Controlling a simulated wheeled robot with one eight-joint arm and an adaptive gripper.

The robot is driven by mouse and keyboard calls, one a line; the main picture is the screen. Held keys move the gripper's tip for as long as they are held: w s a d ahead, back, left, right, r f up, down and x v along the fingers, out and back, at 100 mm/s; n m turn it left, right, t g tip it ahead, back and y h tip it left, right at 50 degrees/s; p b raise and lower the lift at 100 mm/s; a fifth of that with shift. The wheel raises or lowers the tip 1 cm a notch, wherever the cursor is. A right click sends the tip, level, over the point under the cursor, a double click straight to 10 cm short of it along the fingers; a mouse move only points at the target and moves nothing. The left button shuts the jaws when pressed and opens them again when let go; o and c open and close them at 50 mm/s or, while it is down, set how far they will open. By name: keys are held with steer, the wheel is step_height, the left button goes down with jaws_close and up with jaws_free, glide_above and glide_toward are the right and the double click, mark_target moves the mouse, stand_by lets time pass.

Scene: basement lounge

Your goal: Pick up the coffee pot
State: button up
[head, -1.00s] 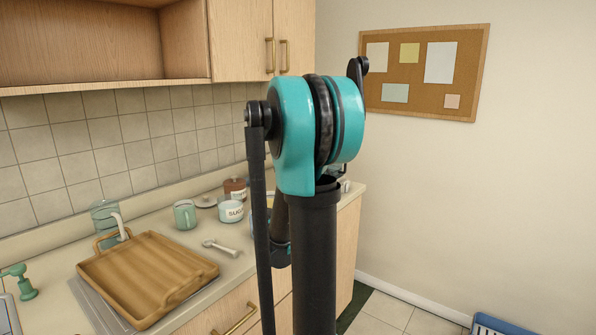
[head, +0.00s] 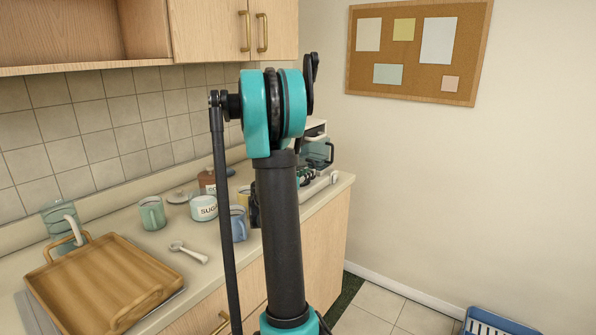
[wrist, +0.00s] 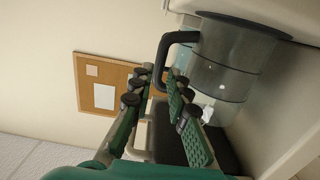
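The coffee pot (head: 319,152) is a clear glass carafe with a black handle, at the far right end of the counter, partly behind my arm in the head view. In the head view my gripper (head: 306,174) is small, near the pot and partly hidden by my arm.
A coffee maker (head: 314,127) stands at the pot. Left of my arm, the counter holds a blue mug (head: 238,224), a sugar jar (head: 203,208), a green mug (head: 152,213), a spoon-like utensil (head: 188,252) and a wooden tray (head: 100,283).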

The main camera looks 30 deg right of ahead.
steer(key=x, duration=0.9)
steer(key=shift+c, duration=0.4)
jaws_close()
